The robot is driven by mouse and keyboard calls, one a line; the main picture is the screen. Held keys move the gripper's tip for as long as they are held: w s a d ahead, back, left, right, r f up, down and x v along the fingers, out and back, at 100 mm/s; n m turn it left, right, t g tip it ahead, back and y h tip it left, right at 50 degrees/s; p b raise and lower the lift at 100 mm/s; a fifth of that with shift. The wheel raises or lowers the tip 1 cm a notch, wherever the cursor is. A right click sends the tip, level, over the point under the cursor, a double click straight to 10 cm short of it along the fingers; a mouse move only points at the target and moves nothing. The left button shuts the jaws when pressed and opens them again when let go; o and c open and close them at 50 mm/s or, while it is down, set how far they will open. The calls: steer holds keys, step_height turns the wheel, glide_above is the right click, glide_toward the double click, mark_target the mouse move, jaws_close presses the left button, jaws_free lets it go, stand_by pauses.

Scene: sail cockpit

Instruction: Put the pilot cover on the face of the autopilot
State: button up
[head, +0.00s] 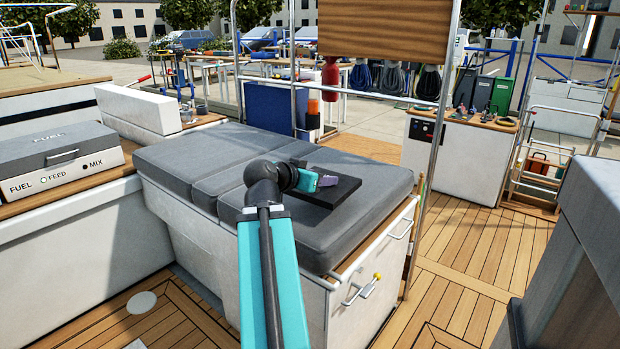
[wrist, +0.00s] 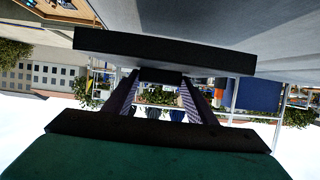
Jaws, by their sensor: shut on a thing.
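The pilot cover appears to be the flat black rectangular slab (head: 322,196) over the right part of the grey cushions. My gripper (head: 349,182), teal with purple fingers, reaches across it from the left. In the wrist view the slab (wrist: 165,50) spans the top, seen nearly edge-on. There the purple fingers of my gripper (wrist: 160,96) close on a small dark block (wrist: 160,77) at the slab's middle, which looks like part of it. I cannot tell whether the slab touches the cushion. I cannot pick out the autopilot in either view.
Grey cushions (head: 180,155) top a white locker with metal rails. A metal post (head: 432,150) and a hanging wooden board (head: 383,28) stand beyond it on the right. A fuel box (head: 55,160) sits at left. Wooden deck (head: 465,270) is clear at right.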

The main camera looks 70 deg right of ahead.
steer(key=w+a+r+n+t+y+p, duration=0.1)
steer(key=w+a+r+n+t+p, duration=0.3)
steer(key=w+a+p, duration=0.55)
steer(key=w+a+r+n+t+y+p, duration=0.1)
steer(key=w+a+r+n+t+p, duration=0.45)
steer(key=w, duration=0.95)
steer(key=w+a+r+n+t+y+p, duration=0.1)
steer(key=w+a+r+t+p, duration=0.1)
steer(key=w+a+r+p, duration=0.75)
steer(key=w+a+r+n+t+y+p, duration=0.1)
steer(key=w+a+r+n+y+p, duration=0.2)
steer(key=a, duration=0.9)
steer(key=w+a+r+n+t+y+p, duration=0.2)
steer(key=w+a+r+p, duration=0.6)
steer(key=a, duration=0.5)
steer(key=w+a+r+n+t+y+p, duration=0.1)
steer(key=w+a+r+n+y+p, duration=0.3)
steer(key=a, duration=0.9)
steer(key=w+r+y+p, duration=0.1)
steer(key=w+p, duration=0.2)
steer(key=w, duration=0.1)
steer(key=shift+w+r+n+t, duration=0.15)
steer(key=shift+r+n+t, duration=0.2)
steer(key=shift+r, duration=0.05)
